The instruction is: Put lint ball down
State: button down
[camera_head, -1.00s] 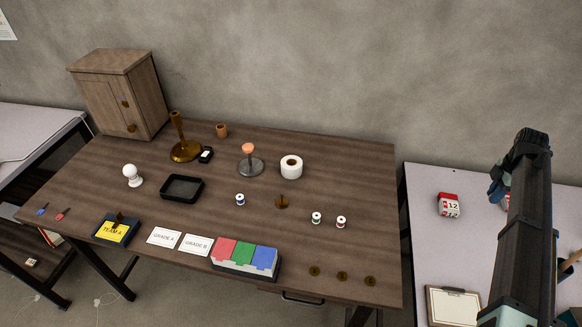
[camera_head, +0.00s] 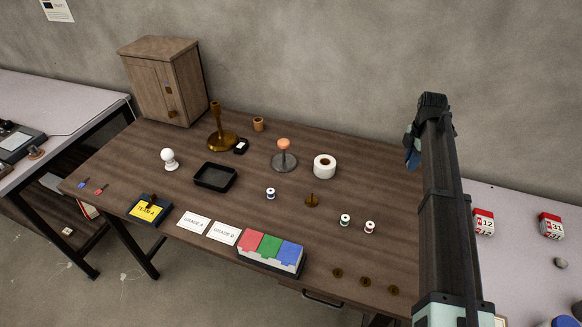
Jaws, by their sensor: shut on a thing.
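My arm rises at the right, in front of the brown table's right end. At its upper end a small dark blue part of my gripper (camera_head: 411,155) shows behind the arm's left edge. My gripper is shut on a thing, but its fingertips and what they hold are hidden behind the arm. I cannot make out a lint ball for certain. A small grey lump (camera_head: 560,263) lies on the pale table at the right; I cannot tell what it is.
The brown table (camera_head: 330,228) bears a cabinet (camera_head: 160,85), a brass stand (camera_head: 221,138), a black tray (camera_head: 203,187), a white roll (camera_head: 317,172), a red, green and blue box (camera_head: 268,250), spools and brass discs. Red-and-white number blocks (camera_head: 551,226) stand on the right table. Bare wood shows between things.

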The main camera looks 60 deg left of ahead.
aim_at(317, 154)
jog(key=shift+s+a+r+n, duration=1)
jog(key=shift+s+a+r, duration=0.1)
jog(key=shift+s+a, duration=4.4)
jog(key=shift+s+a+r+n, duration=1.05)
jog(key=shift+s+a, duration=4.05)
jog(key=shift+a, duration=0.8)
notch_tip(317, 154, down, 9)
jog(key=shift+f, duration=0.15)
jog(key=c, duration=1)
grip_release()
jog(key=shift+c, duration=0.2)
notch_tip(317, 154, up, 12)
jog(key=shift+o, duration=0.2)
